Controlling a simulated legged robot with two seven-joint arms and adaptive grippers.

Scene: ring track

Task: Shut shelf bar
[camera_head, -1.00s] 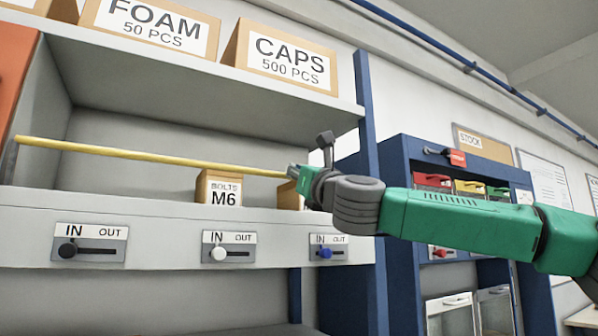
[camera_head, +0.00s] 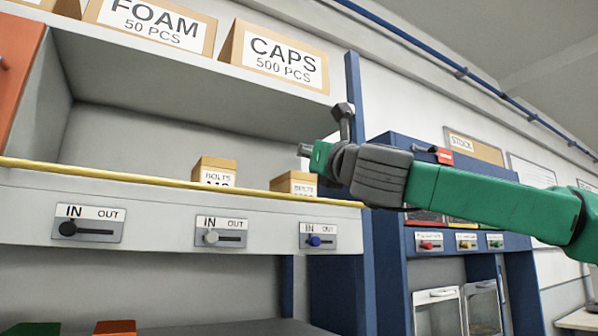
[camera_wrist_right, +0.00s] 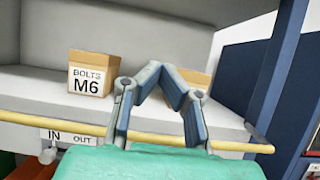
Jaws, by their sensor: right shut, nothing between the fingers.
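The yellow shelf bar (camera_head: 180,183) lies low along the front edge of the open shelf, running the width of the bay. It also shows in the right wrist view (camera_wrist_right: 45,122), crossing behind my fingers. My right gripper (camera_head: 306,150) is shut and empty. In the head view it shows above the bar's right part, in front of the shelf opening. In the right wrist view its fingertips (camera_wrist_right: 162,72) meet, with the bar lower in the picture. I cannot tell whether the gripper touches the bar. My left gripper is not in view.
Two bolt boxes stand on the shelf behind the bar, the M6 box (camera_wrist_right: 90,75) and another (camera_head: 295,183). Sliders marked IN and OUT (camera_head: 88,225) line the panel below. A blue post (camera_head: 354,110) and a blue cabinet (camera_head: 400,150) stand at right.

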